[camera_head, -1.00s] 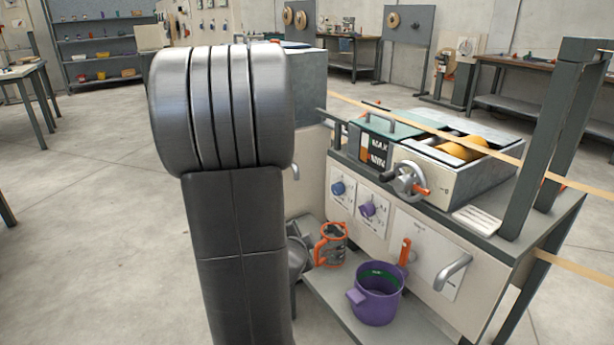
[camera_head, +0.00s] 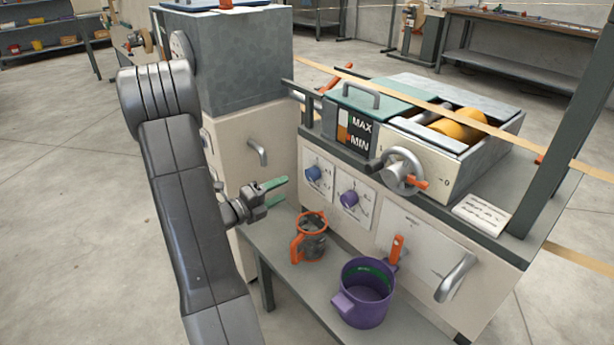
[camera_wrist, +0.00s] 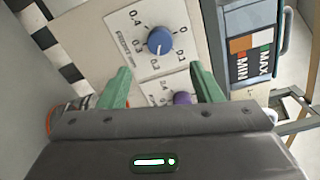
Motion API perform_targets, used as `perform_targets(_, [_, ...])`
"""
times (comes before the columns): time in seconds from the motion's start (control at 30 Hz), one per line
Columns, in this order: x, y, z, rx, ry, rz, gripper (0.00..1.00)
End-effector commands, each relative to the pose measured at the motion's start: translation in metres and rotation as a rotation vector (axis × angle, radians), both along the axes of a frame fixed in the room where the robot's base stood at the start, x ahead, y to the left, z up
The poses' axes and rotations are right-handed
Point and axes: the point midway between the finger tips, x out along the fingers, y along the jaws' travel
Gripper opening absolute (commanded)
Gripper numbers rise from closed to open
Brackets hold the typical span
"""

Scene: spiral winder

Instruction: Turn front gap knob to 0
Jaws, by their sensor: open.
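Two dial knobs sit on the front panel of the winder cabinet. The blue knob (camera_head: 313,173) is on the left and the purple knob (camera_head: 349,199) is to its right. In the wrist view the blue knob (camera_wrist: 160,40) stands on a white plate with a scale including 0, 0.1 and 0.4; its pale mark points downward, away from 0. The purple knob (camera_wrist: 183,98) is partly hidden by my gripper. The plate lettering is too small to read. My gripper (camera_head: 274,192), with green fingers, is open and empty, left of the knobs and apart from them; it also shows in the wrist view (camera_wrist: 159,72).
An orange-handled mug (camera_head: 312,238) and a purple pot (camera_head: 366,292) stand on the low shelf (camera_head: 290,290) below the panel. A handwheel (camera_head: 400,170) juts out above the knobs. A grey cabinet (camera_head: 235,60) stands at the left. A bent handle (camera_head: 455,277) projects at the right.

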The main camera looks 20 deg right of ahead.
Motion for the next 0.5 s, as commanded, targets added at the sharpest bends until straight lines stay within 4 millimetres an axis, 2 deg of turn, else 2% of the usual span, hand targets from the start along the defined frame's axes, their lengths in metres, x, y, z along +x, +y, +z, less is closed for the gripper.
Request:
perform_targets(0.1, [0.008,-0.026,-0.001,0.0,-0.001,-0.005,0.59])
perform_targets(0.3, [0.022,-0.066,-0.002,0.0,0.0,-0.003,0.59])
perform_targets(0.5, [0.032,-0.092,-0.001,0.0,0.0,-0.001,0.59])
